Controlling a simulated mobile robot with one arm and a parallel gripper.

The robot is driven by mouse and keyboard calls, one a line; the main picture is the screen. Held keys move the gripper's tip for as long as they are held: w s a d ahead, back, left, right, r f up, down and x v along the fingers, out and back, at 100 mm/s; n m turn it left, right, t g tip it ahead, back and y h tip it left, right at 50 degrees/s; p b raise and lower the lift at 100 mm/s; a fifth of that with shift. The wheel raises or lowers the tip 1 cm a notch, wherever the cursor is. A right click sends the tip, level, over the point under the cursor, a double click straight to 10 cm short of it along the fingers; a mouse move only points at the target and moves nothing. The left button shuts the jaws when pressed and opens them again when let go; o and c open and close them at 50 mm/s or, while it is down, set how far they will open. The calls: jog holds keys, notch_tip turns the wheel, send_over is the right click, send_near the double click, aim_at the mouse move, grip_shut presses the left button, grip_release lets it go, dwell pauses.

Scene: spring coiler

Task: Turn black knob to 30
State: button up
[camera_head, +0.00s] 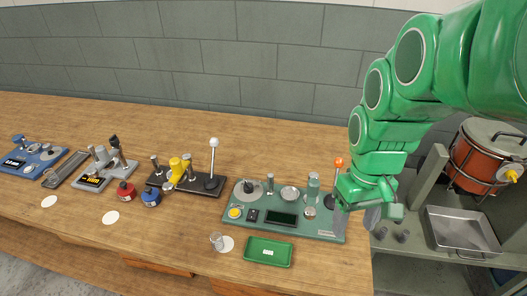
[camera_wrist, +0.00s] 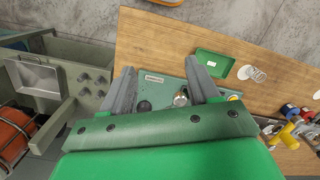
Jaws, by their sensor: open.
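The green-grey machine (camera_head: 285,228) lies on the wooden bench in the head view, and part of its plate shows between my fingers in the wrist view (camera_wrist: 160,84). A small black knob-like part (camera_head: 254,215) sits near its front left, beside a dark display (camera_head: 281,219). A dark post stands on a round plate (camera_head: 244,192) behind it. Another black round part (camera_wrist: 144,106) shows on the plate in the wrist view. I cannot tell which is the task's knob, and no number is readable. My gripper (camera_wrist: 160,78) is open and empty, over the machine's right end.
An orange-topped lever (camera_head: 338,163) stands close to my gripper. A green tray (camera_head: 268,251) and a clear cup (camera_head: 217,241) lie in front of the machine. Other devices line the bench to the left. A metal tray (camera_head: 462,229) and a red drum (camera_head: 478,160) are at right.

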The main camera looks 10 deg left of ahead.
jog(key=w+a+f+n, duration=0.3)
jog(key=w+a+n, duration=0.2)
jog(key=w+a, duration=0.8)
jog(key=n, duration=0.6)
send_over(248, 183)
jog(key=shift+t, duration=0.4)
jog(key=f, duration=0.8)
jog(key=shift+w+d+f, duration=0.1)
jog(key=shift+d+f, duration=0.15)
jog(key=shift+w+a+f, duration=0.1)
jog(key=shift+a+f, duration=0.1)
jog(key=shift+a, duration=0.05)
jog(key=shift+s+f, duration=0.15)
jog(key=shift+f, duration=1.8)
jog(key=shift+s+f, duration=0.1)
jog(key=shift+f, duration=1.8)
jog(key=c, duration=1)
jog(key=shift+c, duration=0.2)
